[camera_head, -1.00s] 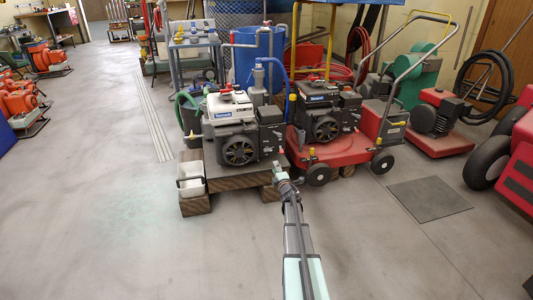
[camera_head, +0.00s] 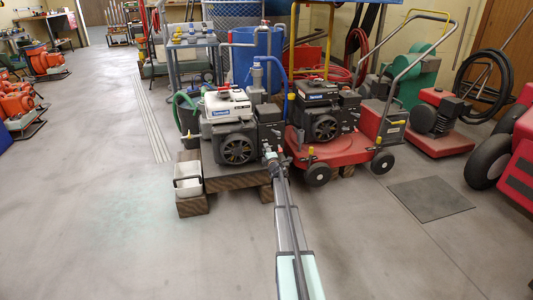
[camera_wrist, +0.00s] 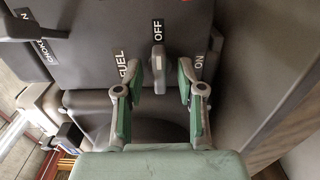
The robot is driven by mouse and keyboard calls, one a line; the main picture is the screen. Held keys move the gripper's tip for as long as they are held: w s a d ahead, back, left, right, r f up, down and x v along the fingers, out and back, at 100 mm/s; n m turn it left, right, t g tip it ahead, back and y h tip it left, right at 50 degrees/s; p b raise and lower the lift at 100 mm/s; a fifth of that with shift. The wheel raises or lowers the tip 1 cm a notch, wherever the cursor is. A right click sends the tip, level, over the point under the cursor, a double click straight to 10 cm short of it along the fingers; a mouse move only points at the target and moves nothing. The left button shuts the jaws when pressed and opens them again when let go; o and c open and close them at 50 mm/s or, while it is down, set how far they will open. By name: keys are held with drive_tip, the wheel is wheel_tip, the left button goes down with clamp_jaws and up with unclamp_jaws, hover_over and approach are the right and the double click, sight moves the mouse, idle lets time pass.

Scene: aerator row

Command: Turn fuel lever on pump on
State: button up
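The pump (camera_head: 238,125) with a white top and dark engine stands on a wooden pallet in the head view. In the wrist view the grey fuel lever (camera_wrist: 158,68) sits on the dark panel between the labels FUEL, OFF and ON. It points up in the picture, toward OFF, with ON to its right. My gripper (camera_wrist: 160,82) is open, its green-padded fingers on either side of the lever's lower end with gaps between. In the head view my gripper (camera_head: 271,157) is at the pump's right front, too small to read its fingers.
A dark choke lever (camera_wrist: 18,28) sticks out at the wrist view's upper left. A second engine on a red cart (camera_head: 335,148) stands close to the pump's right. A white bin (camera_head: 188,180) is at the pallet's left end. The floor in front is clear.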

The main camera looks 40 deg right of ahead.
clamp_jaws()
drive_tip(key=shift+w, duration=0.1)
